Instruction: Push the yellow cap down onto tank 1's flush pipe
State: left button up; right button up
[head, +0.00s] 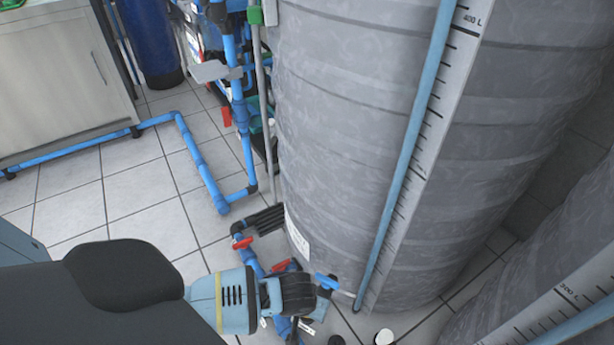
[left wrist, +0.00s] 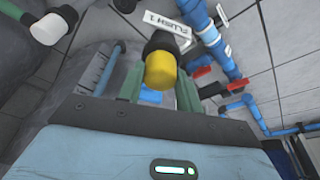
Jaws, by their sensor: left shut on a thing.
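In the left wrist view the yellow cap (left wrist: 160,71) sits between the green fingers of my left gripper (left wrist: 158,80), which is shut on it. A black pipe end (left wrist: 166,42) lies right behind the cap, in line with it, beside the white FLUSH 1 label (left wrist: 172,20). The cap meets the black end in the picture; I cannot tell how far it is seated. In the head view my left gripper (head: 312,312) is low at the foot of the large grey tank (head: 340,150); the cap is hidden there. My right gripper is not in view.
Blue pipes with red valve handles (head: 242,242) run along the floor beside the tank. A white-capped dark pipe end (left wrist: 47,29) is at the wrist view's upper left. A second grey tank (head: 590,270) stands at the right. Tiled floor (head: 80,195) is open at left.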

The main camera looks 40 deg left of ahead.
pick_arm(q)
jog(key=o, duration=1)
jog(key=shift+r, duration=0.35)
jog(key=p+v, duration=0.4)
jog(key=v, duration=0.3)
jog(key=shift+s, duration=0.1)
